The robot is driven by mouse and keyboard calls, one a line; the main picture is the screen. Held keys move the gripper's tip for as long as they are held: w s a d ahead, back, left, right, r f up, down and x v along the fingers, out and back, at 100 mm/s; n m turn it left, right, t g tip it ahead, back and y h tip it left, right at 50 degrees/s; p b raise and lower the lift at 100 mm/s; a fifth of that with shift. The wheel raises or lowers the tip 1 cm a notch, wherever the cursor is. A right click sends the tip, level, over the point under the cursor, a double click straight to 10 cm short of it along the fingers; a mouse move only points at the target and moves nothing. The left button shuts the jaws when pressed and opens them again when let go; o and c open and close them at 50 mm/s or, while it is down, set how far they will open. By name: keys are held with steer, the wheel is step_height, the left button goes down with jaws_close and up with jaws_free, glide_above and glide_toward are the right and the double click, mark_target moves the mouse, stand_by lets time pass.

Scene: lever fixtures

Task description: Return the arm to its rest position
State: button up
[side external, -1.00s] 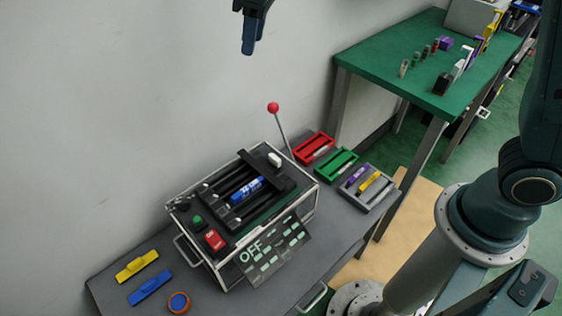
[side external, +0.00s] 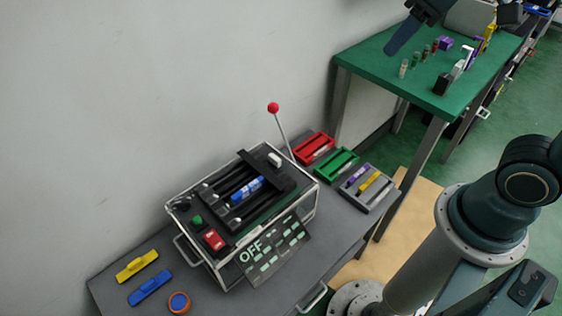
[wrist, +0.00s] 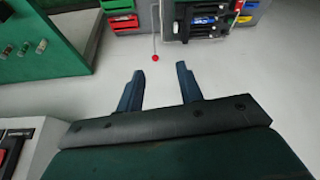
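My gripper (side external: 392,50) is at the upper right of the side view, raised in front of the green table. In the wrist view my gripper (wrist: 160,72) has its two blue fingers apart with nothing between them. The gripper is open and clear of every fixture. The lever with a red ball knob (side external: 273,108) stands upright and slightly tilted behind the machine (side external: 190,229), and its knob also shows in the wrist view (wrist: 155,58). The machine's panel (side external: 262,256) reads OFF.
The green table (side external: 375,62) at the right holds several small items. Red (side external: 313,140), green (side external: 325,171) and grey (side external: 377,203) trays lie right of the machine. Yellow (side external: 137,265) and blue (side external: 150,287) pieces and an orange ring (side external: 179,302) lie left.

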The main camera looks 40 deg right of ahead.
steer(key=s+d+f+m, duration=0.1)
steer(key=s+d+f, duration=0.1)
steer(key=s, duration=0.5)
steer(key=shift+s+d+f+m+t, duration=0.15)
steer(key=shift+s+f+m+t, duration=0.2)
steer(key=shift+f, duration=0.55)
